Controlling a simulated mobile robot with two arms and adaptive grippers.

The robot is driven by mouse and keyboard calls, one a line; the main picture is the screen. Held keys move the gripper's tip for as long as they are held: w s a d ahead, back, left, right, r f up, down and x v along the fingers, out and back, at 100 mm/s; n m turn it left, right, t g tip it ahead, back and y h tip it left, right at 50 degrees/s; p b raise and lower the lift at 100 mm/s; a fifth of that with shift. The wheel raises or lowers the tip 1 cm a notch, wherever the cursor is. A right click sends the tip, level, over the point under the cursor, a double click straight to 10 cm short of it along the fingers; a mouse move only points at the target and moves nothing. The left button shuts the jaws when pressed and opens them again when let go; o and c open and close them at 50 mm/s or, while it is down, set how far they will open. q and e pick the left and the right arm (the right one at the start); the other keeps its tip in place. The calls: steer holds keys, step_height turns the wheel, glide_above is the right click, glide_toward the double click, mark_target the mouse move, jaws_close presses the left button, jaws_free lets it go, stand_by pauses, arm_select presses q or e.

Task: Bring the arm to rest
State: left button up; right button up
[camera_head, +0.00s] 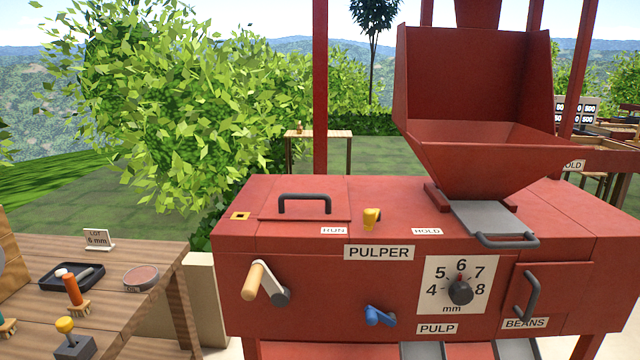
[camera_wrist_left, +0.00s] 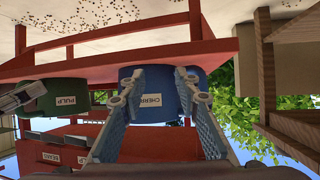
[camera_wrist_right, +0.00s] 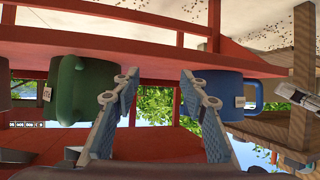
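Neither of my grippers shows in the head view. In the left wrist view my left gripper (camera_wrist_left: 158,105) has its two fingers spread apart, with nothing between the tips. Beyond it is a blue bucket (camera_wrist_left: 150,82) labelled CHERRY, seen apart from the fingers. In the right wrist view my right gripper (camera_wrist_right: 160,90) also has its fingers spread and empty. A green bucket (camera_wrist_right: 80,90) lies beyond its left finger and a blue bucket (camera_wrist_right: 225,85) beyond its right finger. Both wrist views appear upside down.
The red pulper (camera_head: 380,215) fills the front right, with a hopper (camera_head: 475,95), a crank (camera_head: 265,285), a blue lever (camera_head: 378,315) and a dial (camera_head: 460,290). A wooden table (camera_head: 120,300) at the left holds a black tray (camera_head: 58,280), an orange-handled tool (camera_head: 73,289) and a lot sign (camera_head: 98,238).

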arm_select(q)
steer(key=s+a+f+g+y+p, duration=0.1)
steer(key=s+a+f+g+p, duration=0.2)
steer(key=s, duration=0.8)
steer(key=s+a+f+g+y+p, duration=0.1)
steer(key=s+a+f+g+p, duration=0.2)
steer(key=s, duration=0.9)
steer(key=s+a+f+g+y+p, duration=0.1)
steer(key=s+a+f+g+p, duration=0.3)
steer(key=s, duration=0.7)
steer(key=shift+s+f+n+g+p, duration=0.25)
steer(key=shift+s+n+g+p, duration=0.1)
steer(key=shift+g+p, duration=0.25)
arm_select(e)
steer(key=s+d+f+g+h, duration=0.1)
steer(key=s+d+f+g, duration=0.2)
steer(key=s, duration=0.8)
steer(key=s+d+f+g+h, duration=0.1)
steer(key=s+d+f+g, duration=0.2)
steer(key=s, duration=0.9)
steer(key=s+d+f+g+h, duration=0.1)
steer(key=s+d+f+g, duration=0.3)
steer(key=s, duration=0.7)
steer(key=shift+s+f+m+g, duration=0.25)
steer(key=shift+s+m+g, duration=0.1)
steer(key=shift+g, duration=0.25)
